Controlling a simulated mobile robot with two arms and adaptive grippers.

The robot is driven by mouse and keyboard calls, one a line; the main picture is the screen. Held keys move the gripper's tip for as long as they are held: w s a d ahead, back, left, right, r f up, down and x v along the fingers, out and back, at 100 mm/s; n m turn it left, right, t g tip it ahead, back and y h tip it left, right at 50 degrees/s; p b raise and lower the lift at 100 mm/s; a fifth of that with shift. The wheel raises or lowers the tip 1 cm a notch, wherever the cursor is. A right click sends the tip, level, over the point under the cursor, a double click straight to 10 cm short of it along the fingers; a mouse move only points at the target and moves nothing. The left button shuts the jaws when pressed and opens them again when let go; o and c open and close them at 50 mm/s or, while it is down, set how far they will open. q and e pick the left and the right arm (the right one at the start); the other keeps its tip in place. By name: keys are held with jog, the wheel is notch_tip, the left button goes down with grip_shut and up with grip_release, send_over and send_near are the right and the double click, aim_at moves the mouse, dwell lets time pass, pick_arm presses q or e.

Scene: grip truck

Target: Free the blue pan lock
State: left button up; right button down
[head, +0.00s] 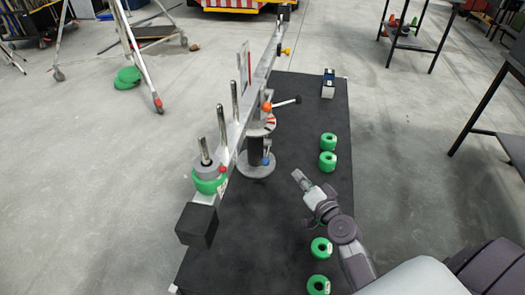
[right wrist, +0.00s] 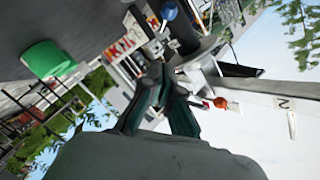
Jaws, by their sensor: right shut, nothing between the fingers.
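The blue pan lock (head: 265,161) is a small blue knob low on the black upright post (head: 256,150) of the grip arm. In the right wrist view a blue ball knob (right wrist: 168,11) shows at the top, beyond the fingertips. My right gripper (head: 297,176) is shut and empty, to the right of the post and a little lower in the picture, apart from the knob. Its closed fingers (right wrist: 158,72) also show in the right wrist view. My left gripper is not in view.
An orange knob (head: 267,107) and a black-tipped lever (head: 286,102) sit above on the post. The long metal beam (head: 240,120) carries upright pins and a green weight (head: 210,184). Several green rings, one upper right of my gripper (head: 328,141), lie on the black platform (head: 260,235).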

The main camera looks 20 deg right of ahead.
jog(key=w+a+f, duration=0.2)
jog(key=w+f, duration=0.1)
jog(key=w, duration=0.9)
jog(key=shift+w+f+b, duration=0.2)
jog(key=shift+b, duration=0.1)
jog(key=shift+w, duration=0.1)
